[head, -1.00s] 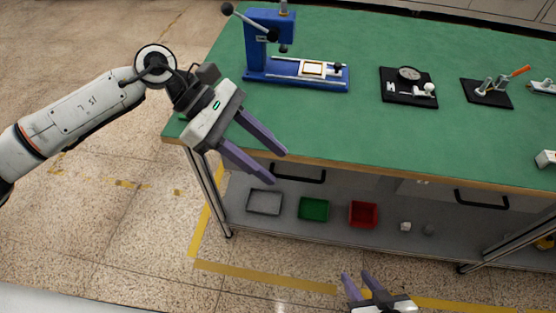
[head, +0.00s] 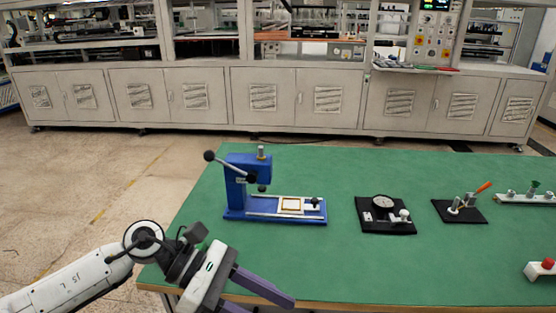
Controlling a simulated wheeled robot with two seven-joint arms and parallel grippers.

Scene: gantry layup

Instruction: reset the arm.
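My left arm comes in from the lower left of the head view. Its gripper (head: 258,300) is at the table's front left edge, with purple fingers pointing right and down. One finger shows in full and the other is cut off by the bottom of the picture. There appears to be a gap between them, and nothing is seen in it. My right gripper is out of the picture.
The green table (head: 300,260) bears a blue lever press (head: 245,185), a black plate with a dial gauge (head: 384,212), a toggle clamp fixture (head: 460,207) and a red-button box (head: 541,269). Grey cabinets (head: 295,102) stand behind. Floor on the left is free.

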